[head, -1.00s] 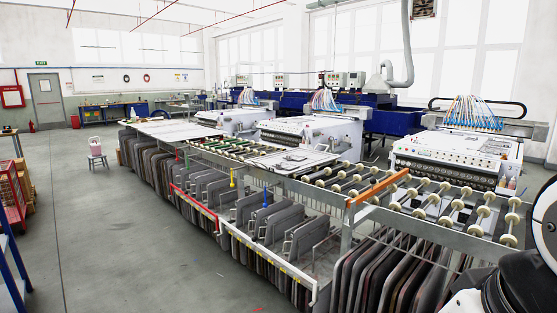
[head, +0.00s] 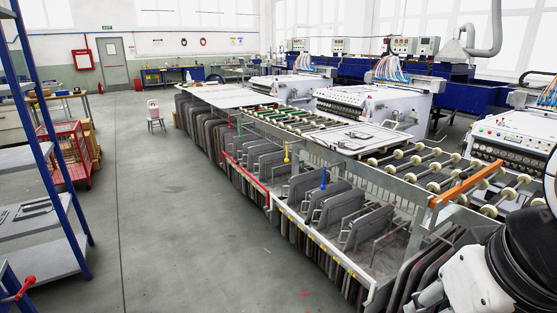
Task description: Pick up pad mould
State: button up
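I cannot tell for certain which thing is the pad mould. Several grey flat plates with handles (head: 347,203) stand on edge in the long metal rack on the right. A flat grey piece with dark handle-like parts (head: 30,209) lies on a shelf of the blue rack at the left. A flat framed plate (head: 362,136) lies on top of the roller table. White and black links of my arm fill the lower right corner. My gripper does not show.
The long rack has a white front rail (head: 325,245) and a roller top with an orange bar (head: 466,185). The blue shelf rack (head: 58,150) and a red cart (head: 64,152) stand left. Open floor (head: 185,220) lies between.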

aim_at(353, 133)
jog(key=i+j+u, duration=0.15)
jog(key=i+u, duration=0.35)
jog(key=i, duration=0.3)
jog(key=i+l+u, duration=0.1)
jog(key=i+u, duration=0.35)
jog(key=i, duration=0.35)
jog(key=i+z, duration=0.45)
jog(key=i+j+z, duration=0.25)
jog(key=i+z, duration=0.35)
jog(key=z, duration=0.25)
jog(key=i+j+z, duration=0.1)
jog(key=z, duration=0.35)
jog(key=i+j+z, duration=0.15)
jog(key=z, duration=0.25)
jog(key=i+j+z, duration=0.2)
jog(key=z, duration=0.2)
jog(key=i+j+z, duration=0.1)
jog(key=z, duration=0.3)
jog(key=i+j+z, duration=0.15)
jog(key=z, duration=0.15)
jog(key=i+j+z, duration=0.1)
jog(key=j+z, duration=0.15)
jog(key=j, duration=0.15)
